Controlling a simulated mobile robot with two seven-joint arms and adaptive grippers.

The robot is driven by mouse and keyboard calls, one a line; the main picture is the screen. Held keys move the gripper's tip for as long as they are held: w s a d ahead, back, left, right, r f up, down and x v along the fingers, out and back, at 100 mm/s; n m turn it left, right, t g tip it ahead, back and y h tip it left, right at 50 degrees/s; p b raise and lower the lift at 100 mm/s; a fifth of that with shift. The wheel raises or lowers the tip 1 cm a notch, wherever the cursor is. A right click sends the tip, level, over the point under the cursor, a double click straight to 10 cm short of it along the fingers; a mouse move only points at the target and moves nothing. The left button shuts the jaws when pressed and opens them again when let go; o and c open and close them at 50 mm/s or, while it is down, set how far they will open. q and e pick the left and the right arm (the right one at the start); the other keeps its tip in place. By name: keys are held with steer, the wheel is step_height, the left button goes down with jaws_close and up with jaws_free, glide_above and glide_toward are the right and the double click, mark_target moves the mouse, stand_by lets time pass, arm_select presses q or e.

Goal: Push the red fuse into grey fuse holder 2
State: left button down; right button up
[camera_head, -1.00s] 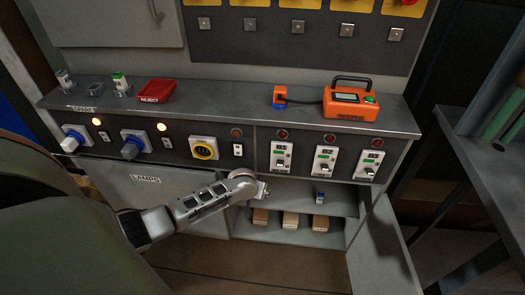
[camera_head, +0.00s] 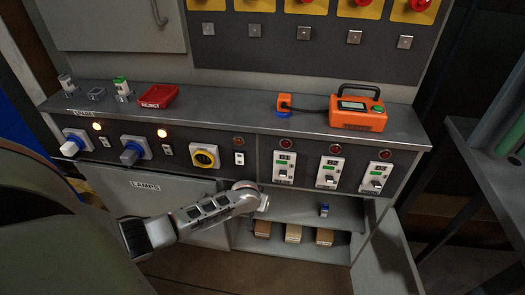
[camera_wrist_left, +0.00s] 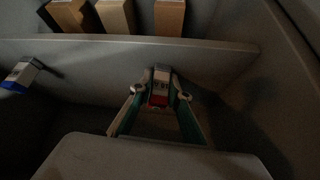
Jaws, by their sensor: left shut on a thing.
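In the left wrist view my left gripper (camera_wrist_left: 160,93) is shut on a small grey-and-white piece with a red end, the red fuse (camera_wrist_left: 158,100). In the head view my left gripper (camera_head: 263,203) is at the open lower compartment, largely hidden by its wrist, and the fuse cannot be made out. No number on the holder is readable. My right gripper is not in view.
A blue-and-white piece (camera_head: 323,210) stands on the compartment's shelf. Several brown blocks (camera_head: 293,233) sit below. The open cabinet door (camera_head: 395,250) is at right. A red reject tray (camera_head: 158,97) and an orange meter (camera_head: 357,108) stand on the ledge.

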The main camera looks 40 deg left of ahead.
arm_select(q)
steer(key=shift+r, duration=0.15)
